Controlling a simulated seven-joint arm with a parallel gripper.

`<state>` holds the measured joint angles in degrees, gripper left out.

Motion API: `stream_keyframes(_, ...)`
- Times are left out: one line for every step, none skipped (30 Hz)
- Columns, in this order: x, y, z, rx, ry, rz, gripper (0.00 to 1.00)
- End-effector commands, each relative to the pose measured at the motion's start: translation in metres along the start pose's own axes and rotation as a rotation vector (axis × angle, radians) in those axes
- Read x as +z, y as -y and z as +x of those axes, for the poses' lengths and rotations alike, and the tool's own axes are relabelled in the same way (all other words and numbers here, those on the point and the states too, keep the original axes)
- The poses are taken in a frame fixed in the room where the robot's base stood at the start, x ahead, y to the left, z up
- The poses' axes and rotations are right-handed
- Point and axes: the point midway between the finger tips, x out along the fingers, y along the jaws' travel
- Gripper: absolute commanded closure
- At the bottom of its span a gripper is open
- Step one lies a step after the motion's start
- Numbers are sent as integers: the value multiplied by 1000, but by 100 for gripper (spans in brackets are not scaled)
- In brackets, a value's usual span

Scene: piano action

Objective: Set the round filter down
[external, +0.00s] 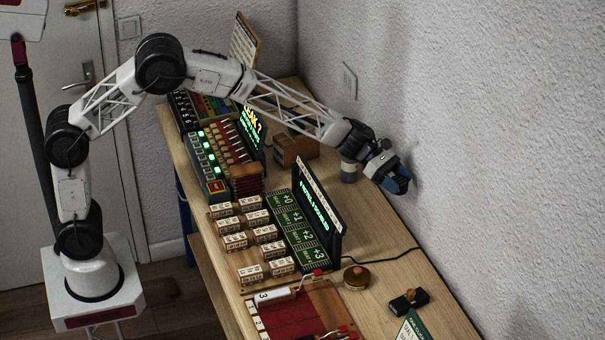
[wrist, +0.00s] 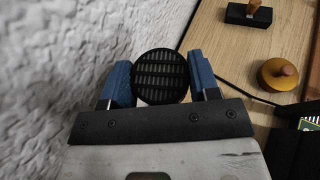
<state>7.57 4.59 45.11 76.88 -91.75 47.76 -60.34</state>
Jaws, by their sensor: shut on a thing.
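The round filter (wrist: 161,76) is a dark disc with a grid of pale slots. In the wrist view it sits between the two blue fingers of my gripper (wrist: 162,82), which is shut on it. In the external view my gripper (external: 396,181) is held out at the far right, close to the wall and above the table's back edge. I cannot make out the filter clearly there.
The rough white wall (wrist: 60,70) is close on the left of my gripper. On the wooden table (wrist: 222,60) are a brass knobbed disc (wrist: 279,74), a black block with a knob (wrist: 248,14) and a black cable. A display panel (external: 318,215) stands nearby.

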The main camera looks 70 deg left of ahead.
Motion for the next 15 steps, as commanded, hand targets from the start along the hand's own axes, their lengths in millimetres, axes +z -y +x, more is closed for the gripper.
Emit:
stream_keyframes(1, -2, -5, 16, 1, -5, 67)
stream_keyframes(1, -3, -7, 26, 1, -9, 67)
stream_keyframes(2, -5, -10, 39, 1, -13, 67)
stream_keyframes(2, -6, -12, 48, 1, -17, 67)
stream_keyframes(2, -7, -14, 57, 1, -21, 67)
stream_keyframes(2, -8, -18, 70, 0, -28, 67)
stream_keyframes(2, -10, -20, 80, 1, -31, 67)
stream_keyframes(2, -10, -22, 89, 1, -36, 67)
stream_keyframes(2, -12, -25, 102, 1, -41, 67)
stream_keyframes(3, -13, -28, 112, 1, -44, 67)
stream_keyframes(3, -14, -30, 122, 1, -48, 67)
stream_keyframes(3, -16, -33, 133, 1, -53, 67)
stream_keyframes(3, -17, -35, 143, 1, -57, 67)
stream_keyframes(2, -18, -38, 153, 0, -61, 67)
stream_keyframes(2, -19, -41, 166, 0, -67, 67)
